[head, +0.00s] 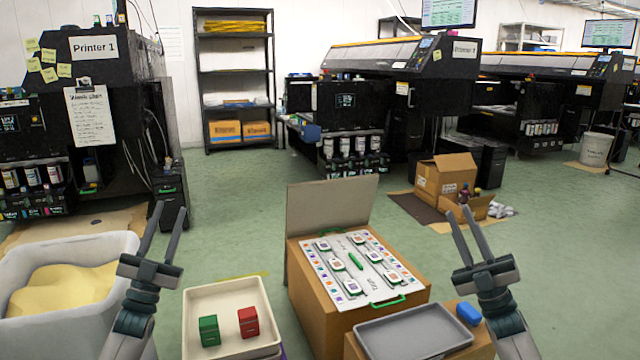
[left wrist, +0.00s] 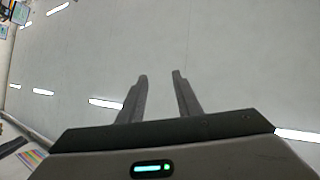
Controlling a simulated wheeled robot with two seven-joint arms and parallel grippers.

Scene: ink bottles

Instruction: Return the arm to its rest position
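My left gripper (head: 168,232) is raised at the left of the head view, fingers pointing up and apart, with nothing between them. The left wrist view also shows my left gripper (left wrist: 160,78) open and empty, facing the ceiling with its strip lights. My right gripper (head: 462,210) is raised at the right of the head view, its fingers apart and empty. Both grippers are clear of the items in front of me. A green ink box (head: 209,331) and a red ink box (head: 248,322) stand in a cream tray (head: 225,293) between the arms.
A cardboard box (head: 318,311) holds a white board (head: 330,246) with several cartridges. A grey tray (head: 415,332) and a blue item (head: 468,314) are at front right. A white bin (head: 95,243) stands at left. Printers (head: 375,60) and a shelf (head: 235,75) are behind.

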